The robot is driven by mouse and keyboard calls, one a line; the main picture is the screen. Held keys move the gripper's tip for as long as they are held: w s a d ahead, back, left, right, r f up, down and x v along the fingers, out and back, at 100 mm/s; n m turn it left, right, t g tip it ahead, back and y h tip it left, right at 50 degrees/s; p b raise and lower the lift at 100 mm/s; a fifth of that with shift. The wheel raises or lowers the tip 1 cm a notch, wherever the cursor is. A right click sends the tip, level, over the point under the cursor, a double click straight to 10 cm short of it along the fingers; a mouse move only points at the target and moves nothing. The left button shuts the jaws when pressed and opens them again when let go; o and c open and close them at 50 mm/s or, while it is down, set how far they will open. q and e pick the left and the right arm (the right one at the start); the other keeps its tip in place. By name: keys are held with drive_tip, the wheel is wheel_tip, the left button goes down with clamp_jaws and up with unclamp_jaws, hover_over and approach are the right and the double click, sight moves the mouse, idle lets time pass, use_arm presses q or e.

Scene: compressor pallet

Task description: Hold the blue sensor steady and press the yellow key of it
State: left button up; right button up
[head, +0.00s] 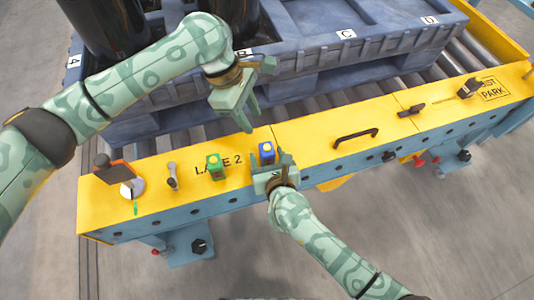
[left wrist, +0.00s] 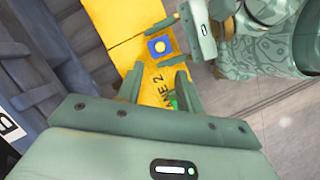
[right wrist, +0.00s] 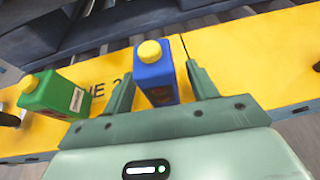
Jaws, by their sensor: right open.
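The blue sensor (head: 266,153) stands upright on the yellow top of the rail, right of the "LANE 2" lettering. Its yellow key (right wrist: 150,51) is on top, and both show in the left wrist view, where the sensor (left wrist: 152,51) is seen from above. My right gripper (right wrist: 163,84) is open, its fingers on either side of the blue sensor with a gap visible on the right; contact on the left is unclear. My left gripper (head: 249,120) is open and empty, above and behind the sensor, with its fingers pointing down.
A green bottle-shaped unit (head: 215,168) with a yellow top stands just left of the sensor. Further left are a grey lever (head: 172,178) and an orange-and-black device (head: 118,170). A black handle (head: 356,136) is on the right. A blue-grey pallet (head: 320,83) stands behind the rail.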

drive_tip(key=shift+w+a+f, duration=0.1)
drive_tip(key=shift+w+f, duration=0.1)
drive_tip(key=shift+w, duration=0.3)
drive_tip(key=c, duration=1)
use_arm(q)
clamp_jaws()
use_arm(e)
drive_tip(key=shift+c, duration=0.6)
